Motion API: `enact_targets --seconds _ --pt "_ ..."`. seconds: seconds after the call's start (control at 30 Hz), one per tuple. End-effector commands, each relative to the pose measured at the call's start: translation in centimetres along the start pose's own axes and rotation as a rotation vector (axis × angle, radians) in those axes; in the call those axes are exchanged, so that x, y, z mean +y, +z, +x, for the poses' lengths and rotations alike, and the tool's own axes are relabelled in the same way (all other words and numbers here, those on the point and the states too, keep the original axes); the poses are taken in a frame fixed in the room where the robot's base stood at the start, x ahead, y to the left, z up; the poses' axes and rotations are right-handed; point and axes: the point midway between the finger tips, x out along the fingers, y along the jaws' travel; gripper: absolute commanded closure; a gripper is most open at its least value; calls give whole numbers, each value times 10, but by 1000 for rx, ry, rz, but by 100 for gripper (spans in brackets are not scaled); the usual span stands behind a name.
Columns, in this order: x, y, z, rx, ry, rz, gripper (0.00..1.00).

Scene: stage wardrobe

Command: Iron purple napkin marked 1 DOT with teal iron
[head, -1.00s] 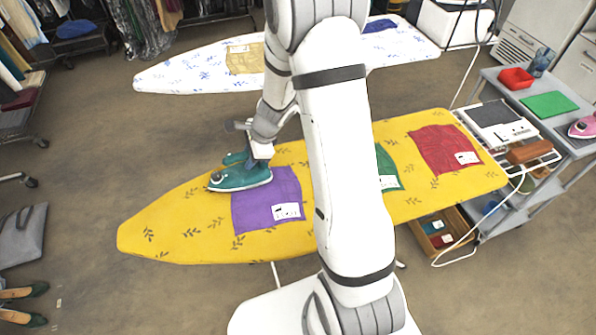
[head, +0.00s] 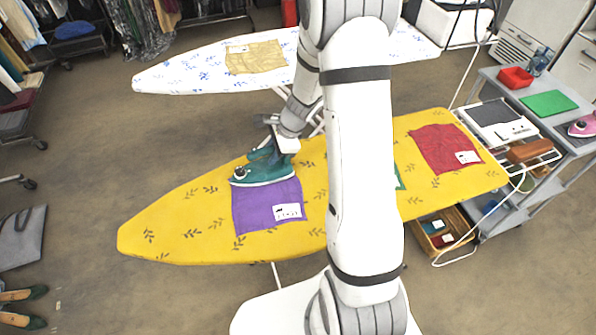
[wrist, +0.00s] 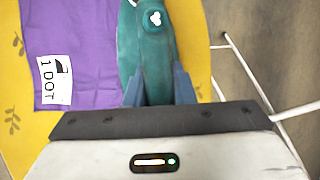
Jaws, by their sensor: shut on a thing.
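The purple napkin (head: 268,206) lies on the yellow ironing board (head: 170,228). Its white label, reading "1 DOT", shows in the wrist view on the purple napkin (wrist: 88,45). My gripper (head: 283,146) is shut on the teal iron (head: 263,172), which is over the napkin's far edge. In the wrist view my gripper (wrist: 160,88) holds the teal iron (wrist: 143,50) between its two fingers, beside the label. I cannot tell whether the soleplate touches the cloth.
A red napkin (head: 443,150) and a mostly hidden green napkin (head: 400,178) lie farther right on the board. A white patterned board (head: 190,78) with a tan napkin (head: 256,57) stands behind. The board's left end is clear.

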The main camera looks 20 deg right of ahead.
Motion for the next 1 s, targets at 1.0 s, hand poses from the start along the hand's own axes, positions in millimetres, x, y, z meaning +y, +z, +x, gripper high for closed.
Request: enact_targets --seconds 1.0 --pt "-14 14 -70 0 5 -16 100"
